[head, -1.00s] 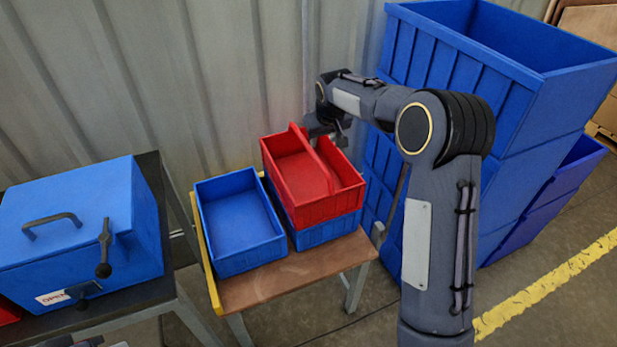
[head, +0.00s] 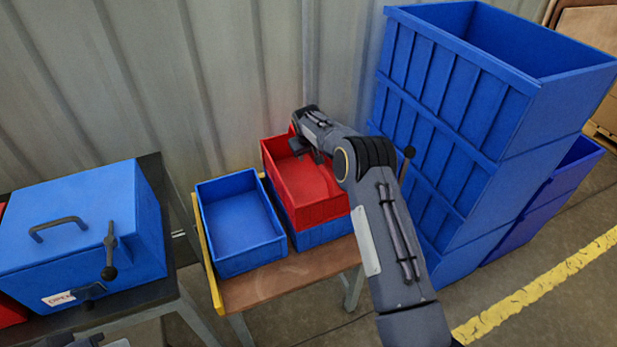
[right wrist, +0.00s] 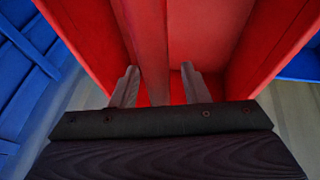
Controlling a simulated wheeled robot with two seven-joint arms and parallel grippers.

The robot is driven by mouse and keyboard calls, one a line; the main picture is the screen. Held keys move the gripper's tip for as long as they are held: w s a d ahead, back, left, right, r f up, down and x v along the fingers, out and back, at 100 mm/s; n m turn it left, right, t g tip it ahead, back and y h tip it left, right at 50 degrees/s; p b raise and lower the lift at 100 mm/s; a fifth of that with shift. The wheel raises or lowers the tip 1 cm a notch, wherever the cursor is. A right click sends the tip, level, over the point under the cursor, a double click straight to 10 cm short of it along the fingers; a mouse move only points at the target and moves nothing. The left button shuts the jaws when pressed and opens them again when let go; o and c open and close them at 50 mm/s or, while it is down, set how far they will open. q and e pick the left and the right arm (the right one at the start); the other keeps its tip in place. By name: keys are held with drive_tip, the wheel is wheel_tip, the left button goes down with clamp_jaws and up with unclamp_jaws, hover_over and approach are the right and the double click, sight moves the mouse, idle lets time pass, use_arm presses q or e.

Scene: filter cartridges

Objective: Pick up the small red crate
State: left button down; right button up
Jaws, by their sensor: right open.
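The small red crate (head: 318,210) sits on top of a blue crate (head: 325,233) on the small wooden table.
An empty blue crate (head: 240,225) stands on the wooden table (head: 290,277) just left of the red one. A tall stack of blue bins (head: 455,130) rises close at the right. A blue box with handles (head: 70,240) stands on a dark table at left. A corrugated wall is behind.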

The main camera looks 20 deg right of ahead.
drive_tip(key=shift+c, duration=0.3)
clamp_jaws()
drive_tip(key=shift+w+r, duration=0.1)
drive_tip(key=shift+r, duration=0.1)
